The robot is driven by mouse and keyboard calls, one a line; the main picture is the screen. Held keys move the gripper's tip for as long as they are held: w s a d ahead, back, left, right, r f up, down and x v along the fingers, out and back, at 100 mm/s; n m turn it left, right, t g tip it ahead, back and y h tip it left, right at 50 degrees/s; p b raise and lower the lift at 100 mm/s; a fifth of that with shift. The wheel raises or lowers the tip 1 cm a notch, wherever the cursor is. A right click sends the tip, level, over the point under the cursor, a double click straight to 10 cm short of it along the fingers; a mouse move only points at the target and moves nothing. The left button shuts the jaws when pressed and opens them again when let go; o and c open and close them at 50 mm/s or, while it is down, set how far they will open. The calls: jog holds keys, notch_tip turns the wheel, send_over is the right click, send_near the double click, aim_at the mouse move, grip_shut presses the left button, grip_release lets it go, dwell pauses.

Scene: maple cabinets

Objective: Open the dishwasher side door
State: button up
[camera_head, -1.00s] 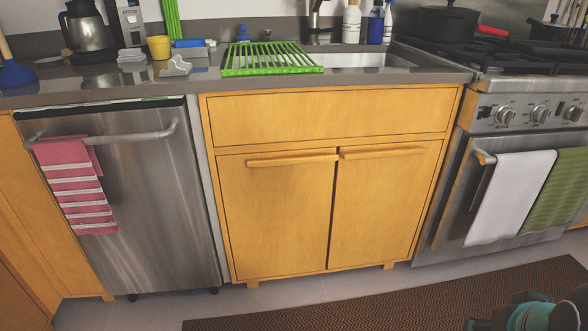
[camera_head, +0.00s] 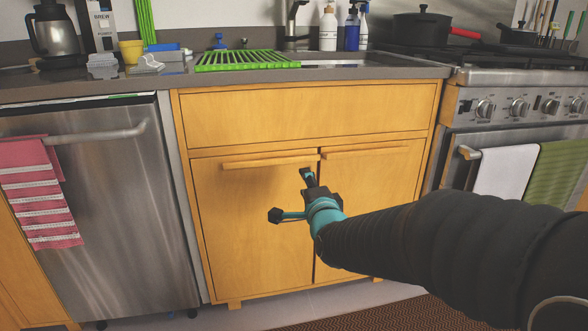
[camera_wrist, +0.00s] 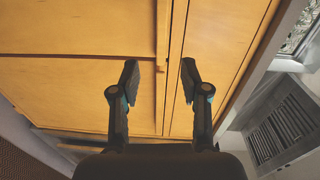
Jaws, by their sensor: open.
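The steel dishwasher (camera_head: 110,230) stands at the left in the head view, its front upright and shut. Its horizontal bar handle (camera_head: 105,133) crosses near the top, with a pink striped towel (camera_head: 42,195) hanging over the left part. My gripper (camera_head: 307,180) is to the right of the dishwasher, in front of the sink cabinet. In the wrist view my gripper (camera_wrist: 160,70) has its two fingers apart and nothing held between them. A wooden cabinet handle (camera_wrist: 161,40) shows beyond the gap. Whether a finger touches the cabinet, I cannot tell.
The wooden sink cabinet (camera_head: 250,225) has two shut doors below a drawer front. The stove (camera_head: 515,110) with white and green towels is at the right. The countertop (camera_head: 150,80) bears a green rack and other items. A brown rug (camera_head: 390,315) lies on the floor.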

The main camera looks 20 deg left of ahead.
aim_at(288, 161)
jog(key=shift+y, duration=0.3)
jog(key=x, duration=1)
jog(key=a+x, duration=0.1)
jog(key=x, duration=0.4)
jog(key=shift+s+p, duration=0.35)
grip_shut()
